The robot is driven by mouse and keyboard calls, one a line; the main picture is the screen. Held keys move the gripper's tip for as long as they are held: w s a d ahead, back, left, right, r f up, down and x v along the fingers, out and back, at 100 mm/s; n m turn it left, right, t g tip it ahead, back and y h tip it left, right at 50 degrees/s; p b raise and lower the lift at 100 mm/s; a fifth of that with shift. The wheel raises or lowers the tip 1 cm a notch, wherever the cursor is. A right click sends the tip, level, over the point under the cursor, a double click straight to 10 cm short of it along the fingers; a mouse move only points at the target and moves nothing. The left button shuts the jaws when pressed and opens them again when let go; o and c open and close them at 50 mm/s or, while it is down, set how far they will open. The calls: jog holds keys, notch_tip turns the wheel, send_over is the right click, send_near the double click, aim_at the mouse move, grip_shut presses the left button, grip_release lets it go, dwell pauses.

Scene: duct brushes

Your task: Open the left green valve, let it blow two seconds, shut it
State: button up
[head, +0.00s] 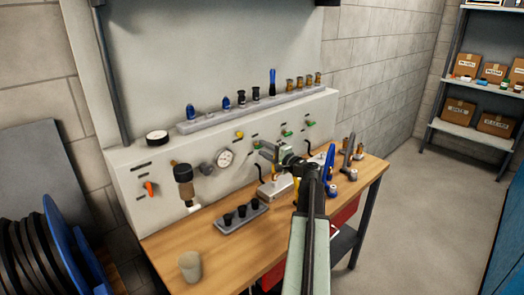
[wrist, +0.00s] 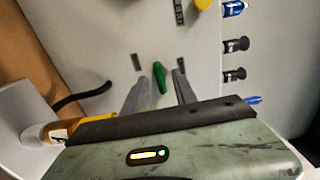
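The left green valve (head: 257,143) is a small green lever on the sloped grey panel (head: 128,180), just right of the yellow knob (head: 240,134). Two more green valves, the middle one (head: 287,132) and the right one (head: 310,123), lie farther right. My gripper (head: 264,151) is at the panel by the left green valve. In the wrist view my gripper (wrist: 159,88) is open, and the green lever (wrist: 159,77) shows between its two fingertips, with a gap on each side. I cannot tell how deep the fingers reach around it.
A grey rack (head: 250,105) of fittings runs along the panel's top. A round gauge (head: 225,158) and an orange lever (head: 149,188) are left on the panel. A black-cup tray (head: 249,214) and a beige cup (head: 190,266) stand on the wooden bench (head: 225,250).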

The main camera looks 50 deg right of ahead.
jog(key=shift+w+d, duration=0.1)
jog(key=shift+w, duration=0.3)
